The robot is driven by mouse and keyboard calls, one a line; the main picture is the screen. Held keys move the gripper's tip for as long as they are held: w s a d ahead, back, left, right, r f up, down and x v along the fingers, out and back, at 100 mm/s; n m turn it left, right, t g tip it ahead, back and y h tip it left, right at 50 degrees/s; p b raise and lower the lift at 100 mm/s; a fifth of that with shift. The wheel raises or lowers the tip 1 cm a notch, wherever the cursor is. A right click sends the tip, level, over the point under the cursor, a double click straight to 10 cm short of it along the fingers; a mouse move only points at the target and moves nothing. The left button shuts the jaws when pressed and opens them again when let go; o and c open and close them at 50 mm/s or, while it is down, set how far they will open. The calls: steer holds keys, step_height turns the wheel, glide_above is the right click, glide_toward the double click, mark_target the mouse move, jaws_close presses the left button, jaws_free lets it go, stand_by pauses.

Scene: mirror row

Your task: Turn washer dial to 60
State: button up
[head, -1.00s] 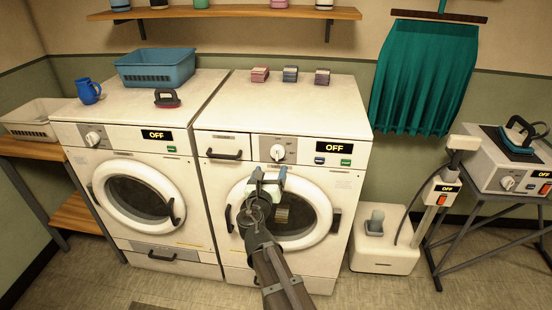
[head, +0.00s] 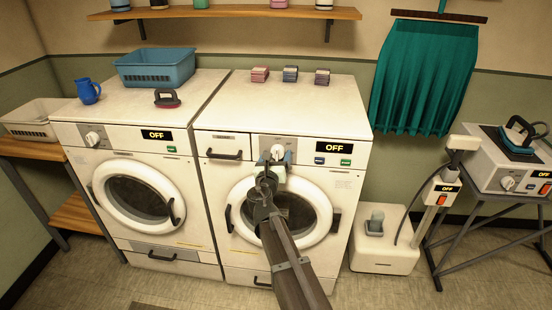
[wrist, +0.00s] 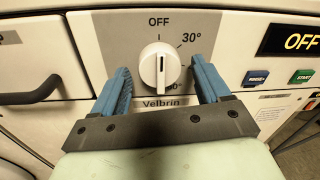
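The washer dial (wrist: 160,67) is a round white knob on a grey panel, with its mark pointing up at OFF. A 30° mark shows to its upper right, and a lower-right mark is mostly hidden. In the head view the dial (head: 278,151) is on the right washer (head: 234,164), partly covered by my gripper (head: 274,158). In the wrist view my gripper (wrist: 160,82) has its two blue fingers apart, one on each side of the dial. A gap shows between each finger and the knob. The washer display (head: 320,147) reads OFF.
A drawer handle (wrist: 30,95) is left of the dial. A blue button (wrist: 256,78) and a green START button (wrist: 302,76) are to its right. The left washer (head: 78,138) stands beside, also reading OFF. A blue basket (head: 155,72) and other items lie on top.

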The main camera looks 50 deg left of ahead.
steer(key=c, duration=1)
